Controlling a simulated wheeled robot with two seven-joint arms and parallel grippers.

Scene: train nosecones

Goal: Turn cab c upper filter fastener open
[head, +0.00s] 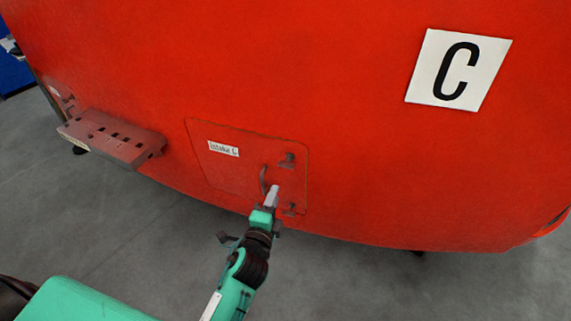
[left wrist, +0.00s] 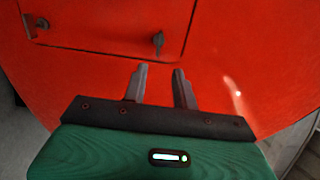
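My right gripper is not in view.
A white sign with a black C (head: 459,69) is on the cab at upper right. A red step with holes (head: 110,139) juts out left of the panel. Grey floor (head: 130,225) lies below. The red surface right of the panel is clear.

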